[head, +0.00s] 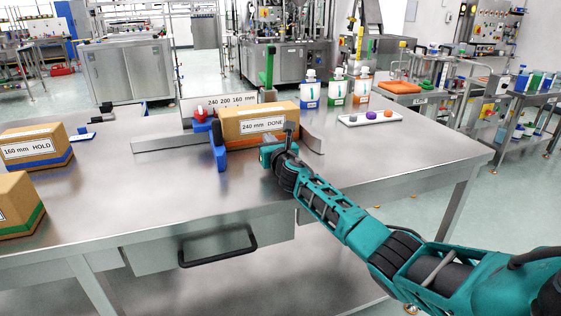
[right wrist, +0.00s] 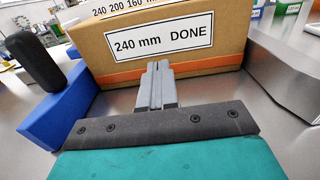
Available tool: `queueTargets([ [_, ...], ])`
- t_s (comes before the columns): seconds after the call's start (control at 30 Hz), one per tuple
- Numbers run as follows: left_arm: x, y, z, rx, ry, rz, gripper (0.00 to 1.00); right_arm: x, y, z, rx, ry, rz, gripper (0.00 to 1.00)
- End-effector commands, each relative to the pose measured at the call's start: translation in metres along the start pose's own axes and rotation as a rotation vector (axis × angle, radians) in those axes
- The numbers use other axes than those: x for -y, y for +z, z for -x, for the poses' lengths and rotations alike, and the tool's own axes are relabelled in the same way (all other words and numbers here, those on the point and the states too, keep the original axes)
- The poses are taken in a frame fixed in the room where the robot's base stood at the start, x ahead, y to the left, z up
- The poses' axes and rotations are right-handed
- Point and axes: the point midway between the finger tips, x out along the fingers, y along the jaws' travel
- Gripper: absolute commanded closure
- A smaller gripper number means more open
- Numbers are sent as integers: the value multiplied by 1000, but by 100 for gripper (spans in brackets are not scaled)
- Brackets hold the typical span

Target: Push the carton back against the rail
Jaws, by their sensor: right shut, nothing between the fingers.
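The carton (head: 258,112) is a brown box with an orange stripe and a label reading "240 mm DONE". It stands upright on the steel table, with its labelled face towards me; it also shows in the right wrist view (right wrist: 220,68). A low metal rail (head: 165,143) runs left of it, and a metal piece (right wrist: 285,72) stands at its right end. The rail behind the carton is hidden. My right gripper (head: 268,150) is shut and empty in front of the carton. Its fingertips (right wrist: 155,72) are at the lower front face; I cannot tell whether they touch. My left gripper is not in view.
A white tray (head: 368,119) and several bottles (head: 336,88) are to the right. A "HOLD" carton (head: 35,143) is far left. The table's front middle is clear.

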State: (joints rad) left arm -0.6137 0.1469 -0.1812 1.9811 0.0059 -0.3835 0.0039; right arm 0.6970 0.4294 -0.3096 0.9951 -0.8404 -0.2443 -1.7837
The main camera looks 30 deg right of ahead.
Motion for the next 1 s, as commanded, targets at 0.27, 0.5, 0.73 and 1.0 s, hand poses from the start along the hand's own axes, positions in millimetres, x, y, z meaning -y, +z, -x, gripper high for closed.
queueTargets([
  [0.27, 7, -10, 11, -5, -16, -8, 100, 0, 1, 45, -3, 2, 4, 100],
  [0.5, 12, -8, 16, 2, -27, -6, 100, -1, -1, 80, -4, 2, 3, 100],
  [0.73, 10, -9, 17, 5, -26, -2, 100, 0, -1, 98, -3, 1, 1, 100],
  [1.0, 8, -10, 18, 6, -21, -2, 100, 0, -2, 100, -2, 0, 1, 100],
])
